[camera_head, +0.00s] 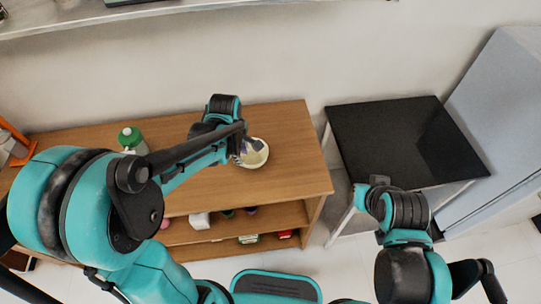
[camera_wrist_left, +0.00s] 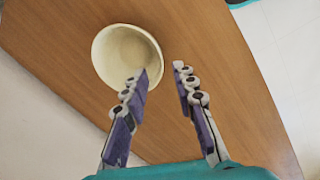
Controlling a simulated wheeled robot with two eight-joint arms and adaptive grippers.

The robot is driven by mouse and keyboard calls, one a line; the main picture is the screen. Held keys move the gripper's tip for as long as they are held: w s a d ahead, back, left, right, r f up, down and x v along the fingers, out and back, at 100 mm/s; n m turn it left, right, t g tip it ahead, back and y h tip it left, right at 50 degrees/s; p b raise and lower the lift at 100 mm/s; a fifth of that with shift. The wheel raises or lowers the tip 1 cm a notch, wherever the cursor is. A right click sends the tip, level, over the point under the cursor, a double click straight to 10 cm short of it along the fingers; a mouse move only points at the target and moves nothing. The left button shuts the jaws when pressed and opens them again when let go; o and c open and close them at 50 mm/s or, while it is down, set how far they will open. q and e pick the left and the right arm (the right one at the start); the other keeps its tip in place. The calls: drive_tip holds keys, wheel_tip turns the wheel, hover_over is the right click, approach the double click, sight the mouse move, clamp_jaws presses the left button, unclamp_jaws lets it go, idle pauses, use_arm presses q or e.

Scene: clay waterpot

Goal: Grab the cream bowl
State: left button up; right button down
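The cream bowl (camera_head: 259,159) stands upright on the wooden shelf unit's top, near its middle right. It looks empty in the left wrist view (camera_wrist_left: 112,48). My left gripper (camera_head: 250,147) is over the bowl's left side in the head view and hides part of it.
The wooden shelf unit (camera_head: 290,182) has lower shelves with a white cup (camera_head: 199,221) and small items. A green-capped bottle (camera_head: 130,138) stands left of my left forearm. A black-topped table (camera_head: 400,140) is at the right, across a gap. Wood right of the bowl is clear.

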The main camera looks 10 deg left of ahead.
sight(245, 164)
use_arm(q)
drive_tip(key=f+b, duration=0.1)
drive_tip(key=f, duration=0.3)
drive_tip(key=w+f+b, duration=0.1)
drive_tip(key=f, duration=0.1)
drive_tip(key=shift+w+d+f+b, duration=0.1)
drive_tip(key=shift+d+f+b, duration=0.1)
drive_tip(key=shift+f+b, duration=0.1)
drive_tip(key=shift+w+a+f, duration=0.1)
drive_tip(key=shift+f, duration=0.2)
drive_tip(key=shift+r, duration=0.1)
drive_tip(key=shift+c, duration=1.1)
clamp_jaws()
